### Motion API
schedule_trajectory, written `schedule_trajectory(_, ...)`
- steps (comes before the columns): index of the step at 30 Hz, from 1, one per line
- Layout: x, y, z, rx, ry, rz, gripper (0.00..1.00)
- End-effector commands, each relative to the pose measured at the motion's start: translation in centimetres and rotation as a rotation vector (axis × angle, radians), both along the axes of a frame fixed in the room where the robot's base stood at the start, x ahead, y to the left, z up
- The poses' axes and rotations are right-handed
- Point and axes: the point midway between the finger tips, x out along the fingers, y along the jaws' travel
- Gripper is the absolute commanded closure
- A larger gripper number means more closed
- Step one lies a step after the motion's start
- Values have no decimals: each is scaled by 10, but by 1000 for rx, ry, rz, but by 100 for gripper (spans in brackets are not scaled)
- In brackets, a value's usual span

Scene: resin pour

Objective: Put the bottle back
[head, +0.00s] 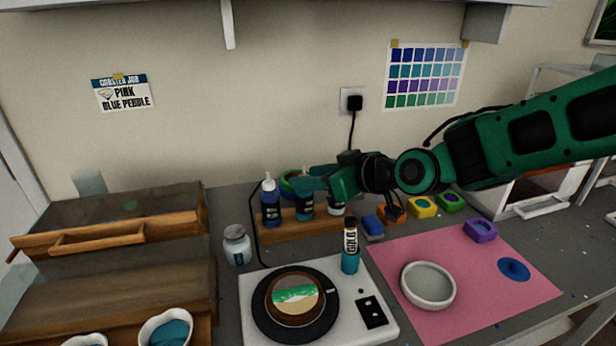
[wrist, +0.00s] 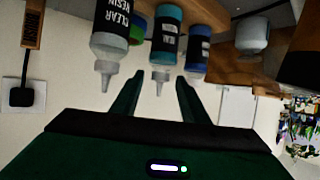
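The wooden rack (head: 285,230) at the back of the bench holds a blue bottle (head: 270,208), a teal bottle (head: 306,209) and a clear resin bottle (head: 336,209). My gripper (head: 308,178) is at the top of the teal bottle. In the wrist view, which is upside down, the teal bottle (wrist: 166,40) has its nozzle between the two parted fingers of my gripper (wrist: 160,80). The clear resin bottle (wrist: 115,35) and the blue bottle (wrist: 198,50) stand on either side. I see no clear finger contact with the teal bottle.
A jar (head: 236,246) stands left of the rack. A pink mat (head: 470,300) holds a pale bowl (head: 428,286). Coloured pads (head: 423,207) lie behind it.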

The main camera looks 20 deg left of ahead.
Motion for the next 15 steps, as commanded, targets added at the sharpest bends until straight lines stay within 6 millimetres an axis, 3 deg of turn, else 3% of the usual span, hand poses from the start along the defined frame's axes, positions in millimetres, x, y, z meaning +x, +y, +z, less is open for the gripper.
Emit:
schedule_trajectory(8,-2,-6,5,1,-2,-1,59)
schedule_trajectory(15,-17,-37,21,1,-3,-5,59)
